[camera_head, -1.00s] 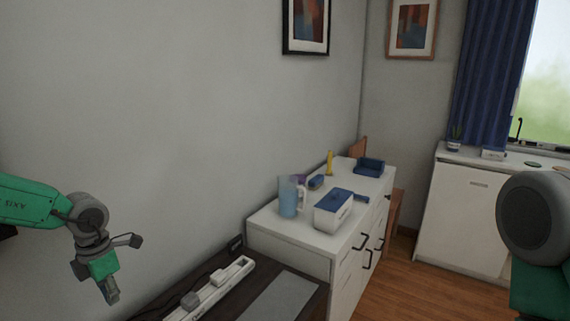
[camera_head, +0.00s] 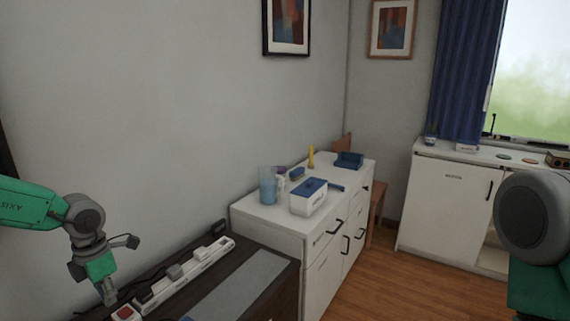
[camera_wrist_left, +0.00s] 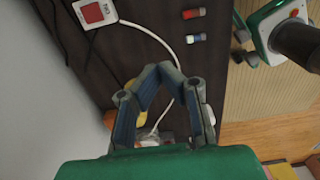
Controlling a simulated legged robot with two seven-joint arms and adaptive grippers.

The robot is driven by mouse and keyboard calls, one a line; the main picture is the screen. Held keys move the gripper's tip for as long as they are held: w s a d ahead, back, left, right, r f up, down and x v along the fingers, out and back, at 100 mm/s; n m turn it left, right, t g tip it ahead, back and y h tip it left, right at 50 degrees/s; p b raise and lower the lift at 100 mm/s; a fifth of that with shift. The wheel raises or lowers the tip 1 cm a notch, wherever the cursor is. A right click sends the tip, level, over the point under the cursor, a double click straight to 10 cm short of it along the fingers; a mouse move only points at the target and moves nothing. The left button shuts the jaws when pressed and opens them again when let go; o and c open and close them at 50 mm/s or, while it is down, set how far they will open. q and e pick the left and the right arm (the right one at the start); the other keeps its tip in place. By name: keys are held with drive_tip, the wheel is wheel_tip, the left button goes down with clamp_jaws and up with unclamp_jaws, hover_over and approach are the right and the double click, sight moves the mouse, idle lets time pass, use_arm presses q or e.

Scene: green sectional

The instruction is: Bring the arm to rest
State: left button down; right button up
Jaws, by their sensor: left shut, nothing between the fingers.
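My left arm comes in from the left in the head view, with a green link and a grey wrist joint. My left gripper (camera_head: 108,294) hangs downward near the left end of the dark tabletop (camera_head: 240,308). In the left wrist view its two fingers (camera_wrist_left: 160,70) bend inward and meet at the tips, with nothing held between them. My right arm shows only as a large grey joint and a green link at the right edge of the head view; its gripper is out of view.
A white power strip (camera_head: 185,274) and a red-and-white switch box (camera_wrist_left: 94,12) lie on the dark top by the wall. A white dresser (camera_head: 309,245) beyond carries a blue pitcher (camera_head: 268,186) and a blue-lidded box (camera_head: 308,198). Wooden floor (camera_head: 380,275) is open at right.

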use_arm(q)
drive_tip(key=s+d+f+m+t+y, duration=0.2)
drive_tip(key=s+d+f+m+y, duration=0.25)
drive_tip(key=s+f+m, duration=0.75)
drive_tip(key=s+d+f+m+g+h, duration=0.1)
drive_tip(key=s+d+f+m+h, duration=0.15)
drive_tip(key=s+m, duration=0.4)
drive_tip(key=s+d+f+m+h+b, duration=0.1)
drive_tip(key=s+d+f+m, duration=0.1)
drive_tip(key=s+d+m, duration=0.35)
drive_tip(key=s+d+f+m+g+h, duration=0.1)
drive_tip(key=s+d+f+m, duration=0.1)
drive_tip(key=s+m, duration=0.55)
wheel_tip(320, 180, down, 8)
drive_tip(key=w+b, duration=0.1)
drive_tip(key=b, duration=0.8)
drive_tip(key=shift+w+d+f+t, duration=0.2)
drive_tip(key=shift+w+d+t, duration=0.1)
drive_tip(key=shift+d, duration=0.1)
